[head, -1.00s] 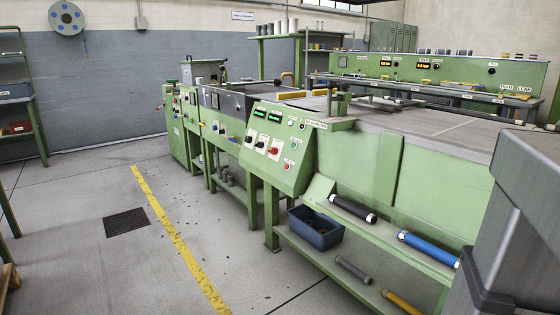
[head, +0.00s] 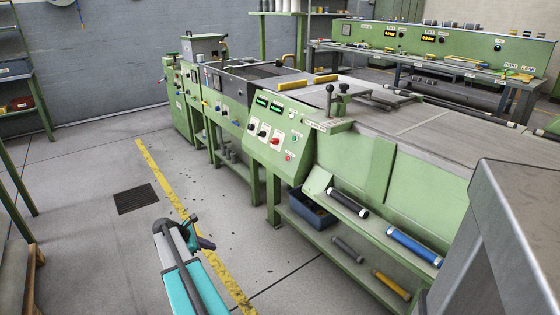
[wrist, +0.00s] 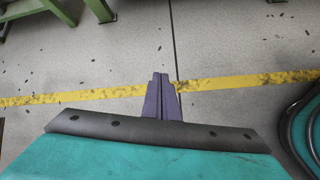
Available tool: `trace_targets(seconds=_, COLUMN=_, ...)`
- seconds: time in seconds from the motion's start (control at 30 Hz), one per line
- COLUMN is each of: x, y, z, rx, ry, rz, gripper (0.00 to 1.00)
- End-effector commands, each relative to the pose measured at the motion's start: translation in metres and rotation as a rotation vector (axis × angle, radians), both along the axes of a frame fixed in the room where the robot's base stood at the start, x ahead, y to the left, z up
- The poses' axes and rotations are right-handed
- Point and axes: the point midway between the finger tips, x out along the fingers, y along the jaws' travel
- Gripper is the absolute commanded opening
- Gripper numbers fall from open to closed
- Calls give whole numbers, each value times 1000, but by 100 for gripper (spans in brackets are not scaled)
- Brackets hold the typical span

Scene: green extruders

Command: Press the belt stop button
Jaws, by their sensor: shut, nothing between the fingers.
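A sloped green control panel (head: 262,153) on the front machine carries two green displays (head: 268,104), dark knobs, a red knob (head: 275,142), a small green button (head: 293,135) and a red button (head: 289,158) at its lower right. The labels are too small to read, so I cannot tell which is the belt stop. My gripper (head: 208,244) is left of and below the panel, over the floor, well apart from it. In the wrist view its purple fingers (wrist: 160,78) are together and empty, above the yellow line. The panel is outside the wrist view.
A yellow floor line (head: 165,180) and a dark floor grate (head: 136,198) lie left of the machine. A shelf under it holds a blue bin (head: 308,212) and several rollers. A grey metal casing (head: 510,225) stands at the right. The aisle floor is free.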

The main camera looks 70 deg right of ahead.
Motion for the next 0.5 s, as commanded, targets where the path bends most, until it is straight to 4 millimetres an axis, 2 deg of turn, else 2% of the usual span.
trace_targets(seconds=0.03, x=-4, y=-35, z=39, rx=-40, ry=32, rz=15, gripper=0)
trace_targets(seconds=0.17, x=-26, y=-108, z=116, rx=-131, ry=146, rz=64, gripper=0)
trace_targets(seconds=0.2, x=-33, y=-130, z=140, rx=-157, ry=184, rz=75, gripper=0)
trace_targets(seconds=0.3, x=-55, y=-177, z=198, rx=-214, ry=279, rz=96, gripper=0)
trace_targets(seconds=0.4, x=-76, y=-213, z=247, rx=-255, ry=365, rz=110, gripper=0)
trace_targets(seconds=0.5, x=-92, y=-238, z=283, rx=-282, ry=430, rz=115, gripper=0)
